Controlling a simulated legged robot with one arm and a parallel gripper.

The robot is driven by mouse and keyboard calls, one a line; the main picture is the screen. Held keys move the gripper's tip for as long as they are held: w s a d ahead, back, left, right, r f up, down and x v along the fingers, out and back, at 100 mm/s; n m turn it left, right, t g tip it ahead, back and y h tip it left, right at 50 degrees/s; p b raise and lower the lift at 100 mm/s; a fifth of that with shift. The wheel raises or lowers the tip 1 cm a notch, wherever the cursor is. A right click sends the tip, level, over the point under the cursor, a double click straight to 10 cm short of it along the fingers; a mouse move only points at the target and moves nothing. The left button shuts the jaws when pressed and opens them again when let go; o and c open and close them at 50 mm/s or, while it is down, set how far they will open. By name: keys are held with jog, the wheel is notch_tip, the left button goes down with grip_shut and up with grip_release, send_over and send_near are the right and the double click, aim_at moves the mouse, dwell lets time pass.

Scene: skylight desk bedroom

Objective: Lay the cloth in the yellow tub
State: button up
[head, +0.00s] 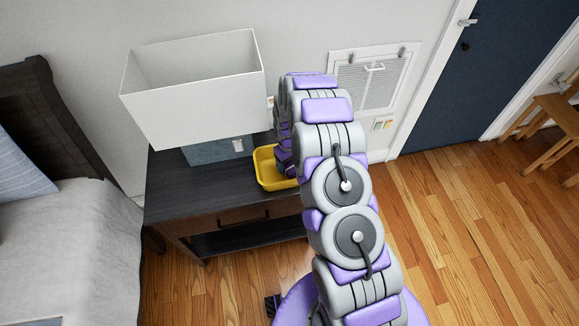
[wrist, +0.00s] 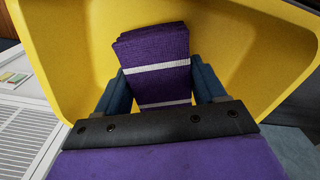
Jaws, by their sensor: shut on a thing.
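The cloth (wrist: 155,48) is folded, purple with white stripes. My gripper (wrist: 164,88) is shut on it in the wrist view, with one blue finger on each side. The yellow tub (wrist: 235,35) surrounds the cloth in that view, and the cloth is over or inside it; I cannot tell whether it touches the bottom. In the head view the yellow tub (head: 270,176) stands on the dark nightstand, and my gripper (head: 287,165) is at its right part, mostly hidden by my arm. The cloth cannot be made out clearly there.
The dark nightstand (head: 185,195) also bears a lamp with a large white shade (head: 195,95) and a blue-grey base (head: 215,151), close left of the tub. A bed (head: 70,245) stands at the left. A white wall vent (head: 370,82) is behind my arm.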

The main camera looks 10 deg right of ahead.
jog(key=shift+a+f, duration=0.35)
jog(key=shift+f, duration=0.2)
jog(key=shift+a+f, duration=0.35)
jog(key=shift+f, duration=0.2)
jog(key=shift+a, duration=0.15)
jog(key=shift+d, duration=0.2)
jog(key=o, duration=0.6)
jog(key=shift+d, duration=0.25)
jog(key=shift+o, duration=1.3)
jog(key=shift+d, duration=0.3)
jog(key=shift+o, duration=0.8)
jog(key=shift+a, duration=0.6)
notch_tip(320, 180, up, 12)
jog(key=p, duration=0.2)
jog(key=shift+p, duration=0.3)
jog(key=s+r+m, duration=0.1)
jog(key=s+r, duration=0.6)
jog(key=r, duration=0.3)
jog(key=s+r, duration=0.8)
jog(key=r, duration=0.2)
jog(key=s+r+m+g, duration=0.1)
jog(key=s+r, duration=0.3)
jog(key=s, duration=0.9)
jog(key=s+r+m, duration=0.2)
jog(key=s+r, duration=0.3)
jog(key=s, duration=0.9)
jog(key=shift+d+g, duration=0.3)
jog(key=shift+g, duration=0.1)
